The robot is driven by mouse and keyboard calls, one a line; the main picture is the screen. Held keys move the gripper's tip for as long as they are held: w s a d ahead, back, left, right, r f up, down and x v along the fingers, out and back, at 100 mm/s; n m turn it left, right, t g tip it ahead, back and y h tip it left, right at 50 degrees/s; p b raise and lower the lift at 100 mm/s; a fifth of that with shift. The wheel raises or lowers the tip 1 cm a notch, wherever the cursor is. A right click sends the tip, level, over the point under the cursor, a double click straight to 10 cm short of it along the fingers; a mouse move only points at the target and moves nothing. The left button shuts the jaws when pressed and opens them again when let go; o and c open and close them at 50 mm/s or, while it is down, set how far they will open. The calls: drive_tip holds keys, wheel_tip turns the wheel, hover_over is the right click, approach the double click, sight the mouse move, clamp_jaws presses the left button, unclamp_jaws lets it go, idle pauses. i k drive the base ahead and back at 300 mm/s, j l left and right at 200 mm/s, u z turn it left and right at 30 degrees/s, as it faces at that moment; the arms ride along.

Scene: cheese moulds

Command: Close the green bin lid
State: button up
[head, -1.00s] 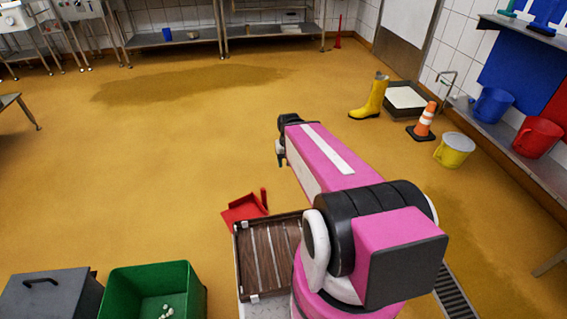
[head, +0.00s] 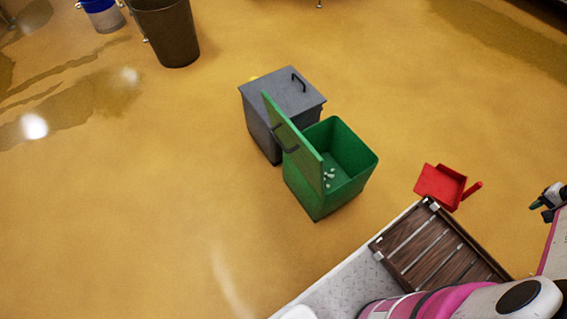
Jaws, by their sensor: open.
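The green bin (head: 345,192) stands on the floor near the middle of the head view, with several small whitish lumps inside. Its green lid (head: 288,135) stands upright on the bin's left side, so the bin is open at the top. A dark handle (head: 286,140) is on the lid's outer face. My gripper (head: 541,206) is at the right edge, partly cut off, well apart from the bin. Its jaws are open, and I see nothing between them.
A grey bin (head: 262,105) with its lid shut stands close behind the green bin. A red dustpan (head: 440,184) lies on the floor to the right, by a brown slatted rack (head: 425,246) on my base. A dark bucket (head: 165,35) stands at the upper left. The floor on the left is clear.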

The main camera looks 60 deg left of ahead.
sight(307, 161)
drive_tip(key=k+l+u, duration=0.35)
drive_tip(key=k+u, duration=0.4)
drive_tip(key=u, duration=1.7)
